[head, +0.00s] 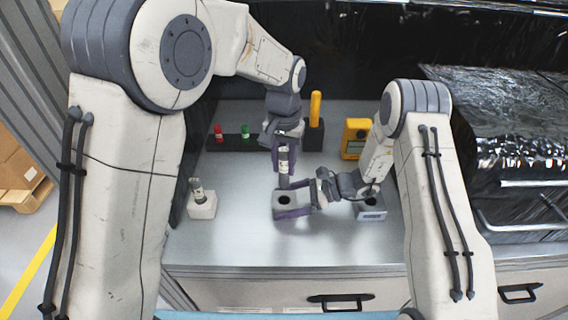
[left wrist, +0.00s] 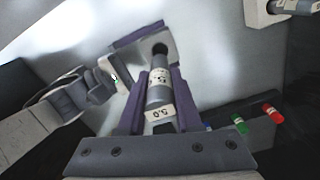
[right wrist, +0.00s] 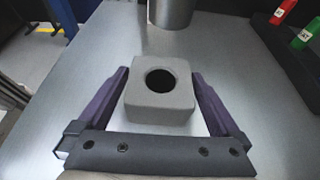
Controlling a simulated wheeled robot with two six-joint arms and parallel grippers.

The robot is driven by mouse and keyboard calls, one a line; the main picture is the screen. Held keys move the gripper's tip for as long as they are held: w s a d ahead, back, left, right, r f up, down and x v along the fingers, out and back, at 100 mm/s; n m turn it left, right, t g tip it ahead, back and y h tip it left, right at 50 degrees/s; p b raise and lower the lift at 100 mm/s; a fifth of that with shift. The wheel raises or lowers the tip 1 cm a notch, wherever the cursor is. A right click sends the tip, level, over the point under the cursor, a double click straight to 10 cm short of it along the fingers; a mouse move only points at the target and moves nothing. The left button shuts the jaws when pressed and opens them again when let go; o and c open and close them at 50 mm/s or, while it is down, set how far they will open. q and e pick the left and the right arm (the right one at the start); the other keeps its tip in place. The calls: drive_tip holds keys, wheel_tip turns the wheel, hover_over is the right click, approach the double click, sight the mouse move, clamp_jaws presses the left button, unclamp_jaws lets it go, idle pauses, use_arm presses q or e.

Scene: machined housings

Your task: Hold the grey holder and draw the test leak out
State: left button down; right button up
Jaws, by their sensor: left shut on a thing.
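The test leak (left wrist: 160,95), a grey cylinder with a white label reading 5.0, is held in my left gripper (head: 283,163). The gripper is shut on it and holds it upright above the grey holder. The grey holder (right wrist: 160,98) is a square block with a dark round bore, standing on the bench; the bore looks empty in the right wrist view. It also shows in the head view (head: 285,211). My right gripper (right wrist: 160,82) has a finger along each side of the holder. Narrow strips of bench show between fingers and block, so it looks open around it.
A pale block with another cylinder (head: 197,193) stands at left. A rack with red (head: 219,132) and green (head: 245,131) pieces, a yellow cylinder (head: 315,108) and a yellow device (head: 354,138) are at the back. The front bench is clear.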

drive_tip(key=shift+d, duration=0.1)
drive_tip(key=v, duration=0.7)
drive_tip(key=shift+d+r, duration=0.1)
drive_tip(key=shift+r, duration=0.05)
drive_tip(key=shift+s+d, duration=0.1)
